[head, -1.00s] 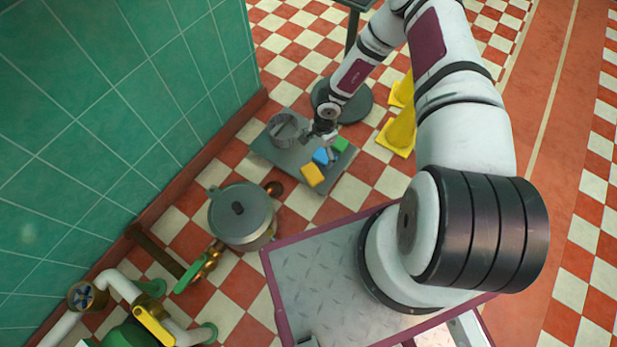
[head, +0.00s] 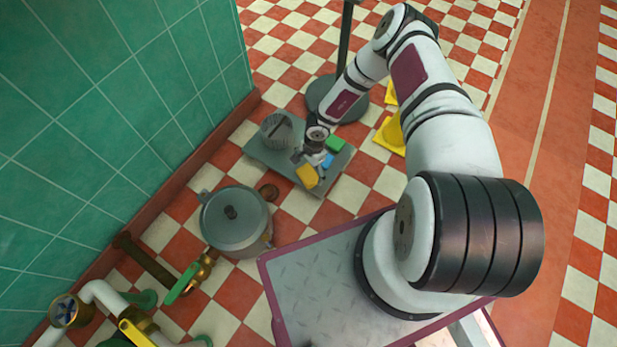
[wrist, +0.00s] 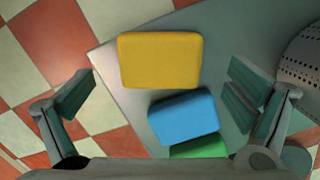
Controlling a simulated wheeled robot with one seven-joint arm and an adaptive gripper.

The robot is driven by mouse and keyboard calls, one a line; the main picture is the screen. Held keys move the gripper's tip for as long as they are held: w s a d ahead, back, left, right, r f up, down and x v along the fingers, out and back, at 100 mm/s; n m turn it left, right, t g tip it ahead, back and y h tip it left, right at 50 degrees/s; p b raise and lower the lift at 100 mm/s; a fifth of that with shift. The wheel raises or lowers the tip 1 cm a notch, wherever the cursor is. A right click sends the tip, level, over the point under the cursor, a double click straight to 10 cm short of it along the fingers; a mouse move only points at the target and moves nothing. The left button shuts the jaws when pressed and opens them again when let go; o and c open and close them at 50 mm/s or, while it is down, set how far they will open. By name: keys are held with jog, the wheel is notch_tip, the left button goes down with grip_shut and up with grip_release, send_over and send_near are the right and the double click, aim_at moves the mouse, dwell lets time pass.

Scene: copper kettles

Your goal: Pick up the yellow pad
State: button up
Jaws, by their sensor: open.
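The yellow pad (wrist: 160,60) lies flat on a grey tray (wrist: 118,55), near its edge, in the wrist view. It also shows in the head view (head: 307,176), partly hidden by my gripper. My gripper (wrist: 158,90) is open and empty. Its two fingers stand apart on either side of the pad, a little nearer the bottom of the wrist picture. In the head view my gripper (head: 311,158) is over the tray beside the pad. Whether the fingertips are at the pad's height I cannot tell.
A blue pad (wrist: 184,119) and a green pad (wrist: 198,148) lie close by the yellow one. A perforated metal basket (wrist: 303,62) stands on the tray to the right. A large lidded pot (head: 236,220) and yellow cones (head: 392,130) stand on the floor.

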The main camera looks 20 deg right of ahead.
notch_tip(320, 180, down, 3)
jog(key=shift+a+r+b, duration=0.15)
jog(key=shift+b, duration=0.3)
jog(key=shift+r, duration=0.1)
jog(key=shift+c, duration=0.3)
jog(key=c, duration=1.2)
jog(key=shift+r+p, duration=0.35)
jog(key=shift+r, duration=0.15)
jog(key=r+p, duration=0.2)
jog(key=r, duration=0.1)
jog(key=shift+s, duration=0.2)
jog(key=s+d+p, duration=0.1)
jog(key=s+p, duration=0.1)
jog(key=s, duration=0.3)
jog(key=s+d+p, duration=0.2)
jog(key=s, duration=0.3)
jog(key=s+d+r+p, duration=0.1)
jog(key=s+p, duration=0.1)
jog(key=s, duration=0.3)
jog(key=shift+d, duration=0.25)
